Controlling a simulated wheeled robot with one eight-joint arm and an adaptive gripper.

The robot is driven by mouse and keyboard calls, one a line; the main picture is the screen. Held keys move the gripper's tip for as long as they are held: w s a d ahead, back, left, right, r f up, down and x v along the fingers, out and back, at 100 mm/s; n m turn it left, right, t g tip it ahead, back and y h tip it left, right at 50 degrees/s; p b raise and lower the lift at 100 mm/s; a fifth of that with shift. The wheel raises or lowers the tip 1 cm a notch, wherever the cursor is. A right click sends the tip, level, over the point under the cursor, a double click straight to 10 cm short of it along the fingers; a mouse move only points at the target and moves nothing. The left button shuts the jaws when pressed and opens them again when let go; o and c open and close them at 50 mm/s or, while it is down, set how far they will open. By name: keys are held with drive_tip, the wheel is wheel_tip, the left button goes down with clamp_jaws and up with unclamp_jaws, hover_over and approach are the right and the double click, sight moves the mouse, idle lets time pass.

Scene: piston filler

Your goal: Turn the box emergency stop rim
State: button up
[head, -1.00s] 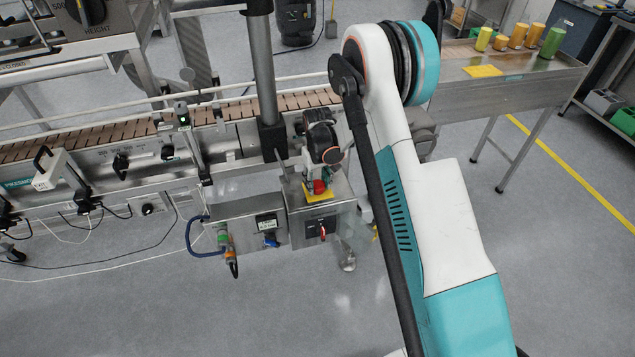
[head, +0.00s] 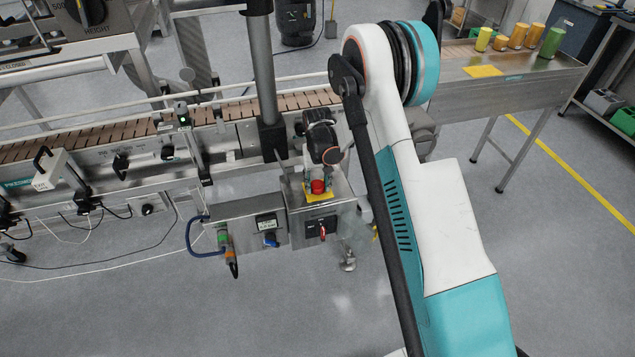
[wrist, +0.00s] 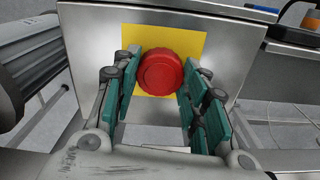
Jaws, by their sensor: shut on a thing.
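The red emergency stop (head: 318,187) is a round button with a raised rim on a yellow plate (head: 322,198). The plate is on the top of a small steel box (head: 342,212) beside the conveyor. In the wrist view the red button (wrist: 160,72) sits between the green-padded fingers of my gripper (wrist: 161,80), one finger on each side. My gripper is shut on its rim. The gripper points down at the button, and the fingers hide parts of the button's sides.
A second steel box with a small display (head: 266,223) is joined on the left, with a blue cable (head: 189,237). A thick grey post (head: 262,75) and the conveyor (head: 130,130) stand close behind. The floor in front is open.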

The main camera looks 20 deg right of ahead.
drive_tip(key=o, duration=1.1)
wheel_tip(320, 180, up, 12)
